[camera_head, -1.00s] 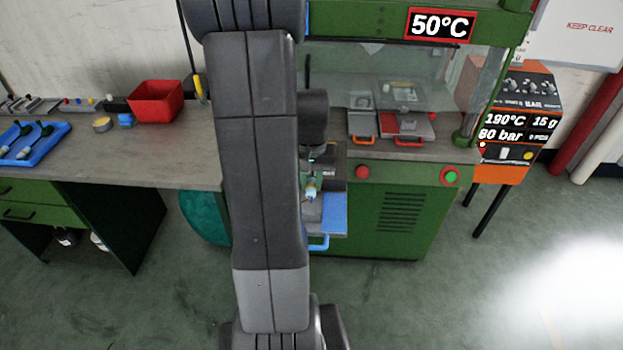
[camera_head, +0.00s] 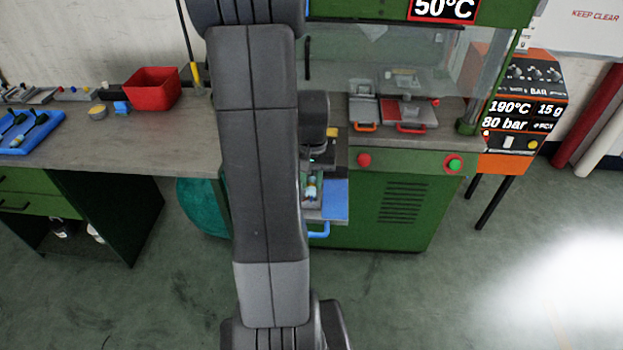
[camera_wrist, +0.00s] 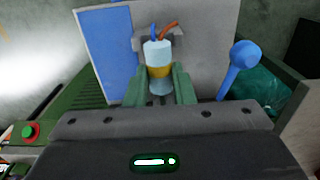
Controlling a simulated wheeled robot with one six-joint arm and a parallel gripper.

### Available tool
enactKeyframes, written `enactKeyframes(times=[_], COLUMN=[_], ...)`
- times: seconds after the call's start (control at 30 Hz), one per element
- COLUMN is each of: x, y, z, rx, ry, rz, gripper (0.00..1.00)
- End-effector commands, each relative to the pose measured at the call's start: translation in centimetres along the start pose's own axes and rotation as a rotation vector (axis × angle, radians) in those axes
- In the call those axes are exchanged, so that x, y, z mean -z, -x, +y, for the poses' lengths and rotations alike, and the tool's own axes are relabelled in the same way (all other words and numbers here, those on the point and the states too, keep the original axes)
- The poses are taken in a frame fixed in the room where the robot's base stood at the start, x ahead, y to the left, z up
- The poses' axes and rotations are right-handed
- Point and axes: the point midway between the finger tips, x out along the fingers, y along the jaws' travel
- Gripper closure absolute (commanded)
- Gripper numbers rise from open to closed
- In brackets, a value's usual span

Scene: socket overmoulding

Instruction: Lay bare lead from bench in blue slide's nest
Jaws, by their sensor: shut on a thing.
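My gripper (camera_wrist: 160,90) is shut on the bare lead (camera_wrist: 158,54), which has a pale blue body, a yellow band and one blue and one orange wire. In the wrist view the lead is between the green fingers, over a grey block on the slide. The blue slide (camera_head: 337,198) is pulled out at the press front; its plate (camera_wrist: 205,45) and blue handle (camera_wrist: 240,58) show in the wrist view. The lead also shows in the head view (camera_head: 311,188), partly hidden by my arm. I cannot tell whether it touches the nest.
The press (camera_head: 395,205) has other slides with orange and red handles (camera_head: 411,128). A red bin (camera_head: 152,90) and a blue tray (camera_head: 32,130) with leads stand on the bench (camera_head: 150,145). An orange control unit (camera_head: 510,146) stands at the right.

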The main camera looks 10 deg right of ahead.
Motion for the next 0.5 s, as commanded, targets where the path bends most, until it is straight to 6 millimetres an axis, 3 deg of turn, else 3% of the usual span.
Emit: enactKeyframes(times=[0.27, 0.3, 0.4, 0.5], x=[0.00, 0.01, 0.00, 0.00], y=[0.03, 0.03, 0.03, 0.03], z=[0.00, 0.00, 0.00, 0.00], rx=[0.000, 0.000, 0.000, 0.000], ry=[0.000, 0.000, 0.000, 0.000], rz=[0.000, 0.000, 0.000, 0.000], gripper=[1.00, 0.74, 0.54, 0.53])
